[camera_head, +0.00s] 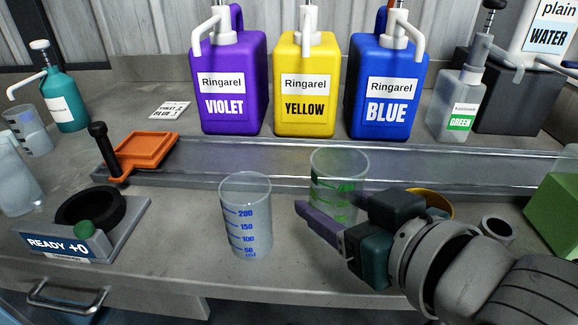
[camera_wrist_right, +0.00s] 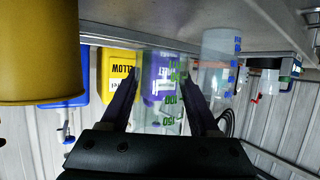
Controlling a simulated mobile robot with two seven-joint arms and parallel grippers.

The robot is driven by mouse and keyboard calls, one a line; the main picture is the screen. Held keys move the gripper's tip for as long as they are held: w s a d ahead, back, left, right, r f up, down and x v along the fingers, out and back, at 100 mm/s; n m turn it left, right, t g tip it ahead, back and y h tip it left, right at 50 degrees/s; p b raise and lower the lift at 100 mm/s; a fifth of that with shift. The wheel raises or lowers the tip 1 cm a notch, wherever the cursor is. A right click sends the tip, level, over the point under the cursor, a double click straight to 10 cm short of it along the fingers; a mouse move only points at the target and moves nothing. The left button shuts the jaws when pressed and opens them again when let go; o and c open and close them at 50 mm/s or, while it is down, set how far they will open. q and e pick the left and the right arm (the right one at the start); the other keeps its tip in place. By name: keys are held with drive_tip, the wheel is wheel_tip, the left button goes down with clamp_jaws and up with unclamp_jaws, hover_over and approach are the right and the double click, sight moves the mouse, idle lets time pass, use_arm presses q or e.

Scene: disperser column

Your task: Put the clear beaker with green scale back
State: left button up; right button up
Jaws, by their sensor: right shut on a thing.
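The clear beaker with green scale (camera_head: 338,172) stands upright at the front edge of the metal rail, right of the clear beaker with blue scale (camera_head: 246,215). My right gripper (camera_head: 328,206) comes in from the right and is shut on the green-scale beaker. In the right wrist view, the green-scale beaker (camera_wrist_right: 163,95) sits between both fingers. The far finger is mostly hidden in the head view. Whether the beaker's base touches the counter is not clear. The blue-scale beaker also shows in the wrist view (camera_wrist_right: 216,62). My left gripper is not in view.
Violet (camera_head: 229,85), yellow (camera_head: 305,85) and blue (camera_head: 387,90) jugs stand behind the metal rail (camera_head: 250,160). A mustard cup (camera_head: 432,202) is behind my right gripper. An orange tray (camera_head: 146,152) and a READY device (camera_head: 120,225) are at left.

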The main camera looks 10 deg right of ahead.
drive_tip(key=shift+f+b, duration=0.65)
drive_tip(key=shift+f, duration=1.3)
drive_tip(key=shift+f, duration=0.15)
drive_tip(key=o, duration=1.4)
drive_tip(key=shift+c, duration=0.2)
